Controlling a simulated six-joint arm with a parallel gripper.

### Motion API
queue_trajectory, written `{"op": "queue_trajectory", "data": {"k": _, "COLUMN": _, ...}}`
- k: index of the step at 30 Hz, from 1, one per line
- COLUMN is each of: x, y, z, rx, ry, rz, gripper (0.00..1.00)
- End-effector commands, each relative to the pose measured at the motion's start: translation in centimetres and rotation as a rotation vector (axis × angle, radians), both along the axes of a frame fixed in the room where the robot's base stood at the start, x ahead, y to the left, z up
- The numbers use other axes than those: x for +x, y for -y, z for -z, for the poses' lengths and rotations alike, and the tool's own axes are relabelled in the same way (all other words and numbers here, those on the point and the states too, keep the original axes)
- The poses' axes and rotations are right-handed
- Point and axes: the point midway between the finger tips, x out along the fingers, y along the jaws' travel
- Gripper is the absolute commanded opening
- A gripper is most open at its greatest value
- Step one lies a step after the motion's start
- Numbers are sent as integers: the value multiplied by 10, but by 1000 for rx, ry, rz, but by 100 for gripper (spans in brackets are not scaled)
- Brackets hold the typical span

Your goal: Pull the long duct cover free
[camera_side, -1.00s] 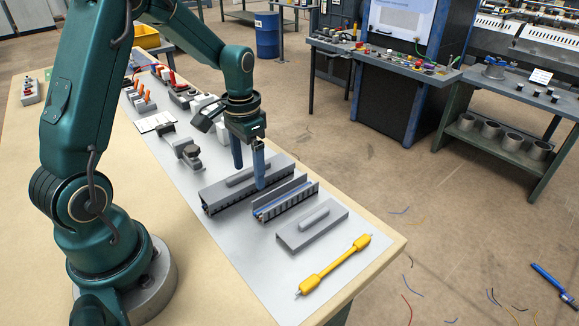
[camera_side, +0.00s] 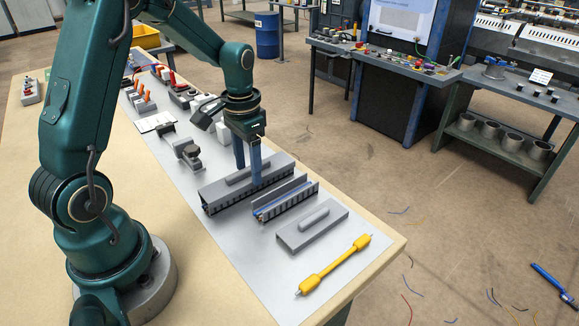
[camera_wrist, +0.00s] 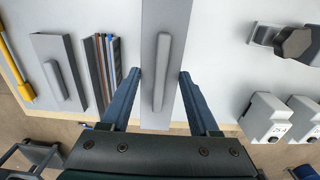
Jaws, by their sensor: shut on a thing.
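The long duct cover (camera_side: 279,161) is a flat grey lid with a raised bar-shaped grip along its middle. It sits on the long slotted duct (camera_side: 250,194), whose dark slotted side shows below it. In the wrist view the cover (camera_wrist: 165,20) runs up between my fingers. My gripper (camera_side: 248,175) is over the middle of the cover, one finger on each side; it also shows in the wrist view (camera_wrist: 161,74). It is shut on the cover across its width. The far finger's tip is hidden behind the cover in the side view.
A shorter open duct (camera_side: 286,200) with wires lies close by on the right. Beyond it are a loose grey cover (camera_side: 318,221) and a yellow tool (camera_side: 333,267) near the table's front edge. Grey devices (camera_side: 188,152) and other parts stand behind on the left.

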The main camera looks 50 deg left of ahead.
Motion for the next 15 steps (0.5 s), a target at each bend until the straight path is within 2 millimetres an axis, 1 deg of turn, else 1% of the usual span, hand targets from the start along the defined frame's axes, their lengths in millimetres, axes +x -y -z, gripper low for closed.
{"op": "queue_trajectory", "data": {"k": 5, "x": 1, "y": 0, "z": -7, "rx": 1, "ry": 3, "rz": 0, "gripper": 4}}
{"op": "queue_trajectory", "data": {"k": 15, "x": 1, "y": 0, "z": -29, "rx": 1, "ry": 3, "rz": 0, "gripper": 4}}
